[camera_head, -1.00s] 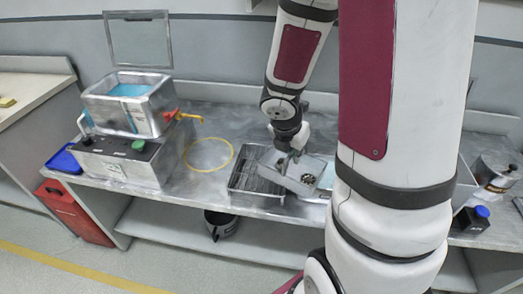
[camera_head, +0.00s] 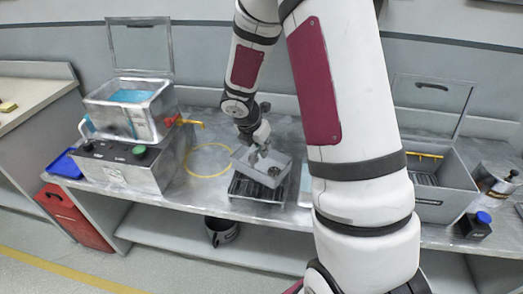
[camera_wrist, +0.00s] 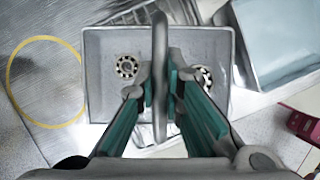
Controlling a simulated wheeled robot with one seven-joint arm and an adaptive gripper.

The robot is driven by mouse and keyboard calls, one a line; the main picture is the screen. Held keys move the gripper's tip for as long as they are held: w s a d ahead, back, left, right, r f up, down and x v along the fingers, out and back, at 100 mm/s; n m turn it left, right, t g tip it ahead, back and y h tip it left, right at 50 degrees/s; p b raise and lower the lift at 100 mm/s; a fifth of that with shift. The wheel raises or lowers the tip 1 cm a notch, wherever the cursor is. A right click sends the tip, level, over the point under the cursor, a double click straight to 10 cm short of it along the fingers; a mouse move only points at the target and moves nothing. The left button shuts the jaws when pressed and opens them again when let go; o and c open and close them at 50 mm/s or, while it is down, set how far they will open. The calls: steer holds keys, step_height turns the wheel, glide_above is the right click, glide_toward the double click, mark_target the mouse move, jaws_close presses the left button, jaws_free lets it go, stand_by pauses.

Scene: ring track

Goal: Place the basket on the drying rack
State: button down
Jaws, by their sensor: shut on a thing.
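The grey basket (camera_head: 262,168) is a shallow rectangular tray, held over the drying rack in the head view. In the wrist view the basket (camera_wrist: 104,95) has bearing rings (camera_wrist: 127,67) inside it and an upright handle (camera_wrist: 160,75) across its middle. My gripper (camera_head: 262,150) is shut on the handle, with its teal-padded fingers (camera_wrist: 160,95) on either side. The drying rack (camera_head: 248,192) is a dark slatted tray on the bench, partly hidden under the basket. I cannot tell whether the basket touches the rack.
A yellow ring (camera_head: 209,160) is marked on the bench left of the rack. A metal bath with blue liquid (camera_head: 130,105) stands further left. A lidded grey bin (camera_head: 440,190) and a pot (camera_head: 494,182) are at the right. A black bucket (camera_head: 221,230) sits on the lower shelf.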

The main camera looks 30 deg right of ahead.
steer(key=shift+f, duration=0.4)
steer(key=c, duration=1.7)
jaws_free()
